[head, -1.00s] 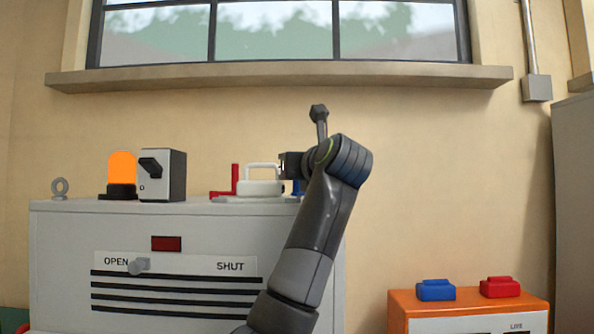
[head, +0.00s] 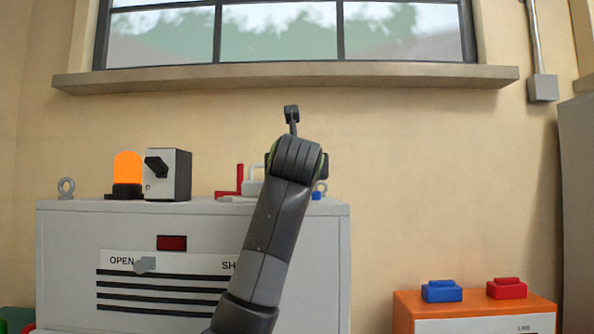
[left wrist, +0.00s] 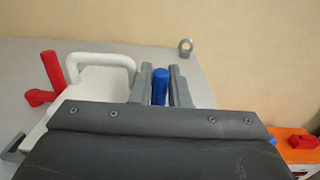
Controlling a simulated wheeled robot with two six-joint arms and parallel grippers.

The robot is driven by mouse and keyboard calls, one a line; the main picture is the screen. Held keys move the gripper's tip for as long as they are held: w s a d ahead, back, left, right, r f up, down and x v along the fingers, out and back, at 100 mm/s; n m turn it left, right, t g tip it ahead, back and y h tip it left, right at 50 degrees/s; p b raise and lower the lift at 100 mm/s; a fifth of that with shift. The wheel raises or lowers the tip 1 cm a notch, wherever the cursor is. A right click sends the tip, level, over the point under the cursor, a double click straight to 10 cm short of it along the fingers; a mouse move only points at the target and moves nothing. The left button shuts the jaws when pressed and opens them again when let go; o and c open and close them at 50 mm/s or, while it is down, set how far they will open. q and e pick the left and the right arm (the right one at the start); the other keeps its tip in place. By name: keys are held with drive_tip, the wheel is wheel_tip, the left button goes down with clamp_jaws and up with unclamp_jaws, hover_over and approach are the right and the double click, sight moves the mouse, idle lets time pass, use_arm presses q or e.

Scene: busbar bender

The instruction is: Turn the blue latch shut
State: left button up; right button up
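The blue latch (left wrist: 160,86) shows in the left wrist view as an upright rounded post. My left gripper (left wrist: 161,72) has one grey finger on each side of it, with thin gaps visible, so the fingers look open around the latch and not clamped. In the head view my left forearm and wrist rise in front of the grey cabinet (head: 60,240) and hide the gripper and most of the latch area. My right gripper is not in view.
Beside the latch are a white handled cover (left wrist: 100,80) and a red lever (left wrist: 52,70). A grey lifting eye (left wrist: 185,47) stands behind. An orange beacon (head: 127,168) and a black-knob switch box (head: 168,175) stand left. An orange cabinet (head: 405,310) stands right.

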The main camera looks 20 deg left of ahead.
use_arm(q)
drive_tip(key=o, duration=0.3)
drive_tip(key=shift+d, duration=0.1)
